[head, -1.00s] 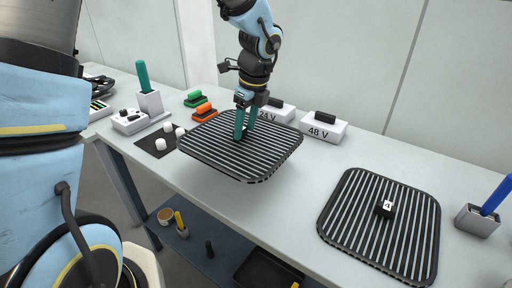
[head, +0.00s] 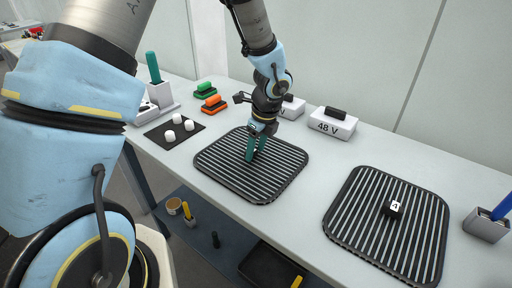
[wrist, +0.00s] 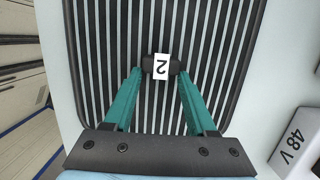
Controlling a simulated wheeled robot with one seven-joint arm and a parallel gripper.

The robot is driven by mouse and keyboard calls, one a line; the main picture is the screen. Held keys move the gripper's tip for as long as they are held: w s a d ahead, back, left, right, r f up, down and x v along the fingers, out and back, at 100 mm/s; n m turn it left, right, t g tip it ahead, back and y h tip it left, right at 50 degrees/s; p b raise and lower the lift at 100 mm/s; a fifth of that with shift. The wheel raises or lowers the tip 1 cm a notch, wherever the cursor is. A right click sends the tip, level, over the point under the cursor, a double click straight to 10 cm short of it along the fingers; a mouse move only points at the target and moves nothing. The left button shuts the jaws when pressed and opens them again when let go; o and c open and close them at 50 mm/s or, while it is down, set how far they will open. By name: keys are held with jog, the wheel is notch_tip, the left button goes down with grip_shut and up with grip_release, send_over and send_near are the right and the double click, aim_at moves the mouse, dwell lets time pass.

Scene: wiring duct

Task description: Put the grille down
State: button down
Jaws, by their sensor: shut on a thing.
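The black slatted grille (head: 222,164) is level at the middle of the bench, at or very near its top; I cannot tell whether it touches all round. My gripper (head: 256,150) is above its middle, with green fingers pointing down. In the wrist view the fingers (wrist: 160,72) are shut on the grille's small dark knob, which carries a white label "2" (wrist: 161,67). The slats (wrist: 200,40) fill most of that view. A second grille (head: 360,222), with a knob labelled "4" (head: 393,208), lies to the right, apart from it.
A "48 V" box (head: 333,123) stands behind, with another box (head: 292,107) beside it. Orange (head: 214,104) and green (head: 205,90) blocks and a dark mat (head: 160,134) with white pieces are at left. The bench's front edge is close to the grille.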

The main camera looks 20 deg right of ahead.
jog(key=shift+c, duration=1)
grip_release()
jog(key=b+v, duration=0.1)
jog(key=v, duration=1.1)
jog(key=a+n+h, duration=0.1)
jog(key=a+n, duration=2.8)
jog(key=a, duration=0.3)
jog(key=shift+a+f, duration=0.1)
